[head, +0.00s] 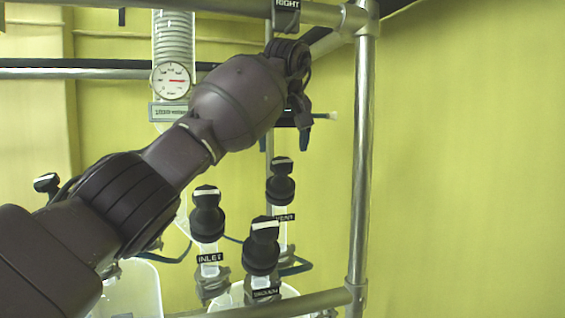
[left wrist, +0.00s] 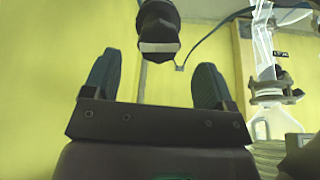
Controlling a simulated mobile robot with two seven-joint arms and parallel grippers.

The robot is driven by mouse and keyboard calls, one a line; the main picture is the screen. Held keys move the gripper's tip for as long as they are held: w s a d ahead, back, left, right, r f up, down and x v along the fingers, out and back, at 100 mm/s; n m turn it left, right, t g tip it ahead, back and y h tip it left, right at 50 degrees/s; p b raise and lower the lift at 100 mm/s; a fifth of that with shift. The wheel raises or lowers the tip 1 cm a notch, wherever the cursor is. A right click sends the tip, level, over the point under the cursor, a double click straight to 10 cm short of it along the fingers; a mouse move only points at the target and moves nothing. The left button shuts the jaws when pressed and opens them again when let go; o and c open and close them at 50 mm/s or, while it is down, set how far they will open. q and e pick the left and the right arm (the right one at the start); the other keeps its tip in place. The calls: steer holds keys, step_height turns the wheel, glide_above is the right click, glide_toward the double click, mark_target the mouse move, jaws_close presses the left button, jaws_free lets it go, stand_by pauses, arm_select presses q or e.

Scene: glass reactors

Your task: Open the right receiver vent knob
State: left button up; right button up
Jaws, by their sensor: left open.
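The vent knob (head: 280,182) is black with a white bar on top, above a label reading VENT, in the lower middle of the head view. My left gripper (head: 302,133) is above it, fingers pointing down and partly hidden by my own wrist. In the left wrist view, the open left gripper (left wrist: 157,62) has its two fingers apart with nothing between them. A black knob (left wrist: 158,25) with a pale band lies beyond the fingertips, roughly centred between them and apart from them; no label of it shows there. My right gripper is not in view.
The inlet knob (head: 207,218) and another black knob (head: 262,248) stand close to the vent knob. A metal post (head: 362,170) rises just right of them. A pressure gauge (head: 171,80) is at the upper left. The wall side at right is clear.

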mark_target(282, 162)
arm_select(q)
steer(key=shift+x, duration=2.7)
steer(key=c, duration=0.9)
